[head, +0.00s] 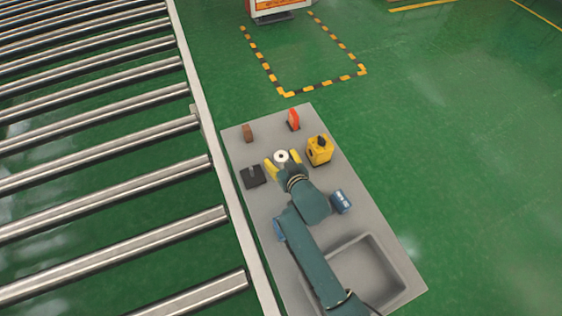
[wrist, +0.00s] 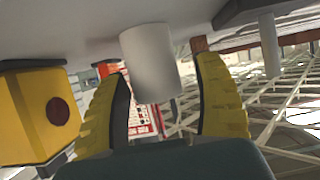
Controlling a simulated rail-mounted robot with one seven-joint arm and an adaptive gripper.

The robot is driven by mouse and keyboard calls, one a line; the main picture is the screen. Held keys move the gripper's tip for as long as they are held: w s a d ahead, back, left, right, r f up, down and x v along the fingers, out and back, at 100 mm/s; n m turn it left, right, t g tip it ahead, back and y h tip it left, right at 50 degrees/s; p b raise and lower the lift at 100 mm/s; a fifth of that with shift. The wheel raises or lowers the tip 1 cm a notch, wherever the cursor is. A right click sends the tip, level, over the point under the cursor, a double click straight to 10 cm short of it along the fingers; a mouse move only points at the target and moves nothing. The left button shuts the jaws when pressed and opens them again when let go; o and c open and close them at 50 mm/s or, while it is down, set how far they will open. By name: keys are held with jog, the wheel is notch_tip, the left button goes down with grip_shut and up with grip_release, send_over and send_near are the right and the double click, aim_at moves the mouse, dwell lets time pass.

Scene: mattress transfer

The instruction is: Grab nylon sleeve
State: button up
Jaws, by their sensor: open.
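The nylon sleeve appears to be the white cylinder with a dark centre hole (head: 281,156), standing on the grey table (head: 237,142). It also shows in the wrist view (wrist: 150,62), where the picture is turned over and the tabletop is along the top. My gripper (head: 284,163) has yellow fingers and is open. In the wrist view its fingers (wrist: 162,85) lie to either side of the white sleeve, with a visible gap on the right. Whether the left finger touches it I cannot tell.
A yellow block (head: 319,150) stands close right of the gripper; it also shows in the wrist view (wrist: 35,110). A dark square block (head: 253,176) is to the left. A brown block (head: 247,132), red item (head: 293,119) and blue cylinder (head: 341,201) stand around. A roller conveyor (head: 110,190) runs along the left.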

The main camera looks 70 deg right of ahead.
jog(key=shift+w+d+f, duration=0.15)
jog(key=shift+f, duration=0.05)
jog(key=c, duration=1.1)
jog(key=shift+c, duration=0.2)
jog(key=shift+r, duration=0.1)
